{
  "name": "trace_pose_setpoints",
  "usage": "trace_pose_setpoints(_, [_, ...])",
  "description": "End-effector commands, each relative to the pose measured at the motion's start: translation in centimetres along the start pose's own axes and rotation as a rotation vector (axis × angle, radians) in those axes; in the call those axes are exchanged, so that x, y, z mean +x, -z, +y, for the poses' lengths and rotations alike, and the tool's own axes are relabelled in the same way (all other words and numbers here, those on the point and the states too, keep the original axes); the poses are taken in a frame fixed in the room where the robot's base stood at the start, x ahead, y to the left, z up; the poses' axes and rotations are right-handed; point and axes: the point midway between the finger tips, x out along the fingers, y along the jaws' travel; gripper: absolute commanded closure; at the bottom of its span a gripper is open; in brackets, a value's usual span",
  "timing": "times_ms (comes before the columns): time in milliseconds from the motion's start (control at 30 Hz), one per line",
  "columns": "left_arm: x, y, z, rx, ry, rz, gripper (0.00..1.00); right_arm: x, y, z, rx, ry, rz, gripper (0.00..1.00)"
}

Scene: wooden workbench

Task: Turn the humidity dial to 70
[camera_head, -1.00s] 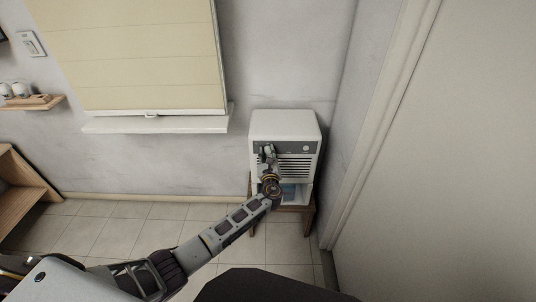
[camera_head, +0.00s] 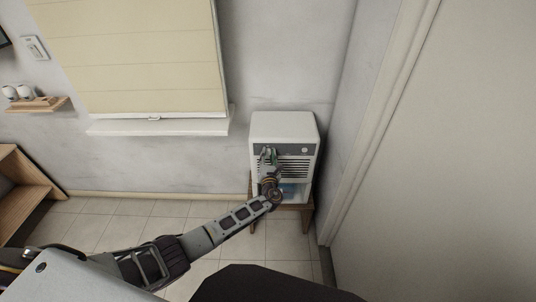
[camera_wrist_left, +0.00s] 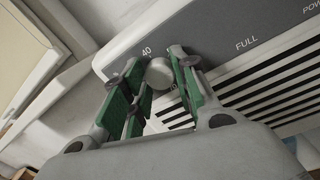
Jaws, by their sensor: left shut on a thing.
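The humidity dial (camera_wrist_left: 160,74) is a small round light-grey knob on the dark panel (camera_wrist_left: 215,38) of a white appliance (camera_head: 284,125). A "40" mark shows above it in the left wrist view; other marks around it are hidden or too small to read. My left gripper (camera_head: 268,153) is at the left part of the panel in the head view. Its green-padded fingers stand on both sides of the dial in the left wrist view, and it is shut on the dial. Any pointer on the dial cannot be made out. My right gripper is out of view.
"FULL" and part of "POWER" are printed to the right on the panel, above a dark slatted grille (camera_wrist_left: 270,95). A round button (camera_head: 305,150) is at the panel's right. The appliance stands on a small wooden table (camera_head: 308,213). A wall and door frame rise close to its right.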

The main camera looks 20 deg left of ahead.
Motion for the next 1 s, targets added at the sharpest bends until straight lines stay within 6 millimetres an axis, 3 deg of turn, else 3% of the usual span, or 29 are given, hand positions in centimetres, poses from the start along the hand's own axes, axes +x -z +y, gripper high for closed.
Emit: trace_pose_setpoints(1000, [0.0, -0.1, 0.0, 0.946, 0.021, -0.059, 0.96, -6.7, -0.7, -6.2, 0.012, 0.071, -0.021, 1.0])
